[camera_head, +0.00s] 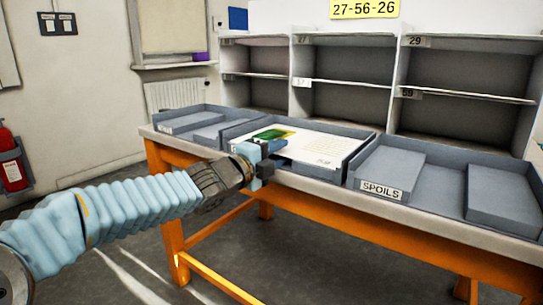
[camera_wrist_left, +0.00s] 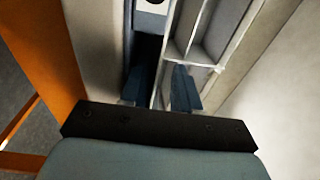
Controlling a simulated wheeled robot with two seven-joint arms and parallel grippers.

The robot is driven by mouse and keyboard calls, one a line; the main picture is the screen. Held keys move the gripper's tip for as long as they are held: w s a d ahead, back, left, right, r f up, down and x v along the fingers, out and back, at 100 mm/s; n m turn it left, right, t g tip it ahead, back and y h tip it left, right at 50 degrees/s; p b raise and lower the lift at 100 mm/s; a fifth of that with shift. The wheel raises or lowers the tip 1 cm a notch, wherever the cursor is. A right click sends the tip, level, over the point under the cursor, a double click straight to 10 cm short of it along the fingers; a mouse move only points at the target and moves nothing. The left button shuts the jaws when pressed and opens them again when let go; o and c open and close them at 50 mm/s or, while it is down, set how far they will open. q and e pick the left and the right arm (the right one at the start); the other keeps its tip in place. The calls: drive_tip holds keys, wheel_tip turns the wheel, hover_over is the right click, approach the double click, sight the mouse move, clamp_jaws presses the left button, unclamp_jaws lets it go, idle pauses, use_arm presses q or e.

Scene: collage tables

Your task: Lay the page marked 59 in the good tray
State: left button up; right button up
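A white page (camera_head: 318,146) with a green and yellow picture lies in the grey middle tray (camera_head: 359,155) on the table. Its printed mark is too small to read. The middle tray's front label is mostly hidden behind my gripper. My left gripper (camera_head: 269,158) is at the front edge of this tray, close to the page's near side. In the left wrist view its two blue fingers (camera_wrist_left: 157,90) stand apart with no page visible between them. My right gripper is in neither view.
A tray labelled SPOILS (camera_head: 381,190) stands at the right and another grey tray (camera_head: 180,109) at the left. Shelves (camera_head: 350,102) with number tags stand behind, below a yellow sign (camera_head: 364,8) reading 27-56-26. The table (camera_head: 320,193) has orange legs.

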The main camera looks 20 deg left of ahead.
use_arm(q)
drive_tip(key=p+v, duration=0.2)
drive_tip(key=v, duration=1.1)
drive_tip(key=shift+s, duration=0.35)
drive_tip(key=shift+a, duration=0.15)
